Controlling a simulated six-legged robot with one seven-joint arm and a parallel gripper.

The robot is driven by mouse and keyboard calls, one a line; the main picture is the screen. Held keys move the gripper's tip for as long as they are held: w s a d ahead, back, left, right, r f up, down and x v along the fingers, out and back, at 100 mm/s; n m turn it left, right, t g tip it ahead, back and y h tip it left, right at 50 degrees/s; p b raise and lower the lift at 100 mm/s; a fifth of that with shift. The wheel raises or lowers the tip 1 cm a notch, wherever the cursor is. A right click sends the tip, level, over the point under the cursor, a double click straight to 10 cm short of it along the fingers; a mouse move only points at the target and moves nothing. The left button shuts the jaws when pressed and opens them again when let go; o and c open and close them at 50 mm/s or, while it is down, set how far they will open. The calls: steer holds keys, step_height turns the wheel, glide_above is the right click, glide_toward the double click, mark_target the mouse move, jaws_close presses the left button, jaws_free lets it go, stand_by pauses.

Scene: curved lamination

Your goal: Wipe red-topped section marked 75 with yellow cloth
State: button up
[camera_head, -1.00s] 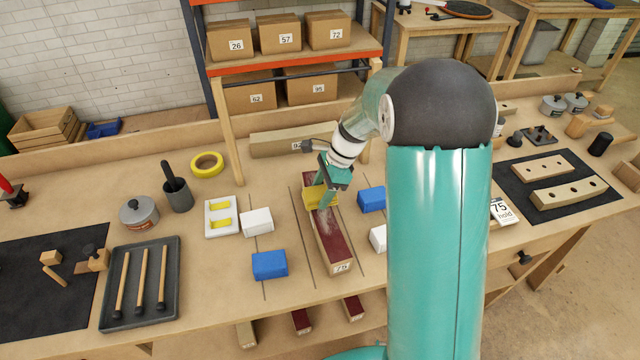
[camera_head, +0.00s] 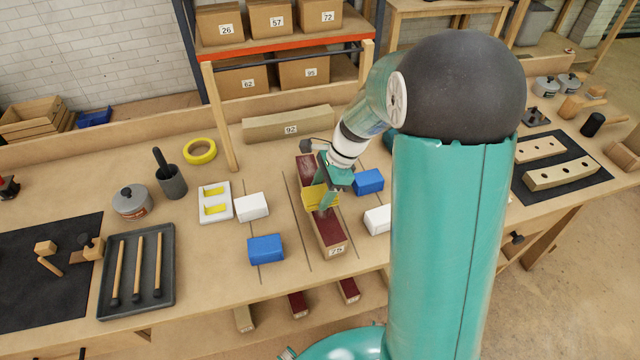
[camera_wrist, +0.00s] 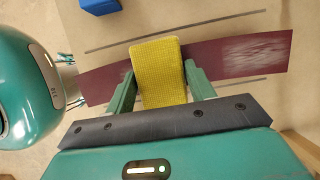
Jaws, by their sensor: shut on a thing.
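The red-topped section marked 75 (camera_head: 331,232) lies lengthwise on the bench, its label on the near end. In the wrist view its dark red top (camera_wrist: 215,58) runs across, with a pale, streaky dusty patch on the right part. The yellow cloth (camera_head: 314,196) is a folded pad over the middle of the red top; it also shows in the wrist view (camera_wrist: 158,72). My gripper (camera_head: 325,190) is shut on the cloth, one finger at each side in the wrist view (camera_wrist: 160,85). Whether the cloth touches the top cannot be told for certain.
Blue blocks (camera_head: 266,248) and white blocks (camera_head: 251,207) stand on both sides of the section. A beam marked 92 (camera_head: 288,123) lies behind. A tray of sticks (camera_head: 137,270) and a grey pot (camera_head: 132,201) are at left. A dark mat with drilled bars (camera_head: 562,172) is at right.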

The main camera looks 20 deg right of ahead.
steer(key=shift+s+f, duration=0.1)
steer(key=shift+s, duration=2.7)
steer(key=shift+w+r, duration=0.2)
steer(key=shift+w, duration=1.8)
steer(key=shift+w+f, duration=0.2)
steer(key=shift+w, duration=2.45)
steer(key=shift+w+r, duration=0.2)
steer(key=shift+w, duration=2.55)
